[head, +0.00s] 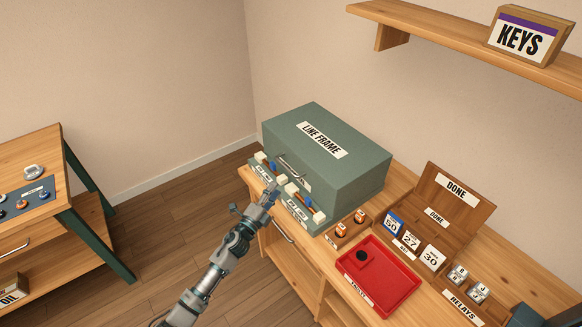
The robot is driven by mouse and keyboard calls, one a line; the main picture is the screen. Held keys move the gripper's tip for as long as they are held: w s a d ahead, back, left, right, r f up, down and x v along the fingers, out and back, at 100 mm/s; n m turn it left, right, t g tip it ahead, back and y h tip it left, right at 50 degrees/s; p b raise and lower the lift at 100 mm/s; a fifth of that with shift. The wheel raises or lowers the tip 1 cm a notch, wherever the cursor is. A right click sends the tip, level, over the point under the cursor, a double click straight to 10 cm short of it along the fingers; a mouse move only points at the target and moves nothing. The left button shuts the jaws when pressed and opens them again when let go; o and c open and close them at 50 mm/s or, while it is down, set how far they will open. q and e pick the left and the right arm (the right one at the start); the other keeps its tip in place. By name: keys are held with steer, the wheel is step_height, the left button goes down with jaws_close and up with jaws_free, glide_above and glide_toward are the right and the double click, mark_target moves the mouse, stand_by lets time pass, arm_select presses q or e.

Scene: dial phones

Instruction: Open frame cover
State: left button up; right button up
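The frame cover, a grey-green box lid labelled LINE FRAME (322,139), sits closed on the wooden bench in the head view. A metal handle (290,166) is on its front face. Below the handle, a front ledge carries cream blocks, blue pieces and small labels (297,211). My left gripper (255,199) is in front of this ledge, below and left of the handle. Its fingers are spread and I see nothing between them. It partly covers the ledge; whether a fingertip touches it I cannot tell. My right gripper is not in view.
Right of the frame are orange-topped pieces (341,230), a red tray (378,283) with a black round item, an open DONE box (456,192) with number cards, and relays (477,292). A shelf (470,47) holds a KEYS box (527,37). A side table (30,165) stands left.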

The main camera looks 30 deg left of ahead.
mark_target(286, 166)
arm_select(q)
steer(key=w+a, duration=0.1)
steer(key=w, duration=0.2)
steer(key=w+a, duration=0.1)
steer(key=w, duration=0.6)
steer(key=shift+w+a+r, duration=0.2)
steer(key=shift+a+r, duration=0.1)
steer(key=shift+a, duration=0.1)
steer(key=shift+w+d+r, duration=0.1)
steer(key=shift+w+d, duration=0.1)
steer(key=shift+w, duration=0.1)
steer(key=shift+w+d+r, duration=0.15)
steer(key=shift+d, duration=0.15)
steer(key=shift+d+r, duration=0.25)
steer(key=shift+d, duration=0.3)
steer(key=shift+a+f, duration=0.15)
steer(key=shift+a, duration=0.15)
jaws_close()
steer(key=shift+a+f, duration=0.1)
steer(key=shift+a, duration=0.2)
